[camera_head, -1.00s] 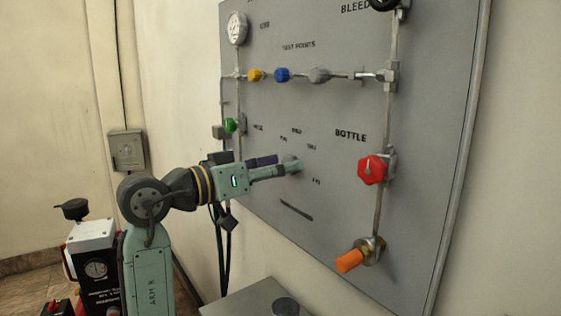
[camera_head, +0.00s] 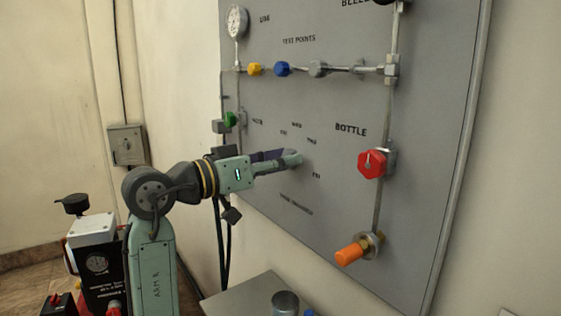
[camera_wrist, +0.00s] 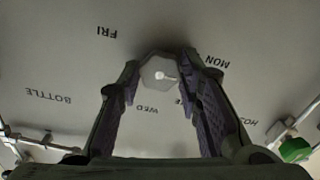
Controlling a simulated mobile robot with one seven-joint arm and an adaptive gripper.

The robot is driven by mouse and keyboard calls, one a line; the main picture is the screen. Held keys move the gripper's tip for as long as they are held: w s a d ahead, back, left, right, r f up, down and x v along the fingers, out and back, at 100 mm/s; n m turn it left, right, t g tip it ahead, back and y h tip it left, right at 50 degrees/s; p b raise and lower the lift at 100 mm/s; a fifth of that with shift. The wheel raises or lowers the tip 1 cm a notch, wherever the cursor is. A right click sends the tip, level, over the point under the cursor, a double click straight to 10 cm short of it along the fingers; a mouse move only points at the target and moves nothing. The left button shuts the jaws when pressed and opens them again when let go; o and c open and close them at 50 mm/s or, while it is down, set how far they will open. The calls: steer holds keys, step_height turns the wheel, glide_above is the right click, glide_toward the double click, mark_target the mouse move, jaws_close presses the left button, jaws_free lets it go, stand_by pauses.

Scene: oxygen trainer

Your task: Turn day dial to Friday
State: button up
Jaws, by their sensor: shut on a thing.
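The day dial (camera_wrist: 155,72) is a pale grey, many-sided knob with a small white mark that points right in the wrist view. My gripper (camera_wrist: 160,68) has its two purple-lined fingers on either side of it, shut on it. Around the dial, seen upside down, are the labels FRI (camera_wrist: 107,32) at upper left, MON (camera_wrist: 216,61) to the right and WED (camera_wrist: 146,109) below. In the head view my gripper (camera_head: 294,158) reaches the panel and mostly hides the dial. FRI (camera_head: 316,175) shows there at the dial's lower right.
The grey panel (camera_head: 420,200) also carries a red bottle knob (camera_head: 371,164), an orange knob (camera_head: 349,254), a green knob (camera_head: 230,119) and a row with yellow (camera_head: 255,69) and blue (camera_head: 282,69) knobs. A grey-topped surface (camera_head: 245,300) stands below.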

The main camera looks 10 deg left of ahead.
steer(key=shift+c, duration=0.7)
steer(key=shift+f+m+b, duration=0.1)
steer(key=shift+m+b, duration=6.05)
steer(key=shift+m, duration=11.85)
